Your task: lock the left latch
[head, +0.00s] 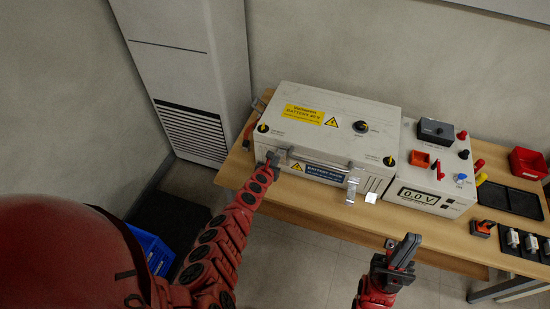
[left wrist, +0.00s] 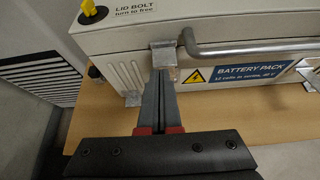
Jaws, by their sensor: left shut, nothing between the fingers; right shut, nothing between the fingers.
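The white battery box (head: 335,117) stands on the wooden table with its lid down. The left latch (left wrist: 163,52), a grey metal piece, is at the left end of the box front, beside the handle (left wrist: 240,47). My left gripper (head: 272,159) is shut and empty. In the left wrist view its fingertips (left wrist: 160,74) are right at the latch's lower part and hide some of it; I cannot tell whether they touch. The right latch (head: 352,188) hangs on the box front at right. My right gripper (head: 404,252) is shut and empty, in front of the table.
A power unit reading 0.0 V (head: 418,196) stands right of the box. Further right are a red bin (head: 527,163), a black tray (head: 510,200) and small parts. A yellow lid bolt (left wrist: 89,9) sits above the left latch. Floor in front is clear.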

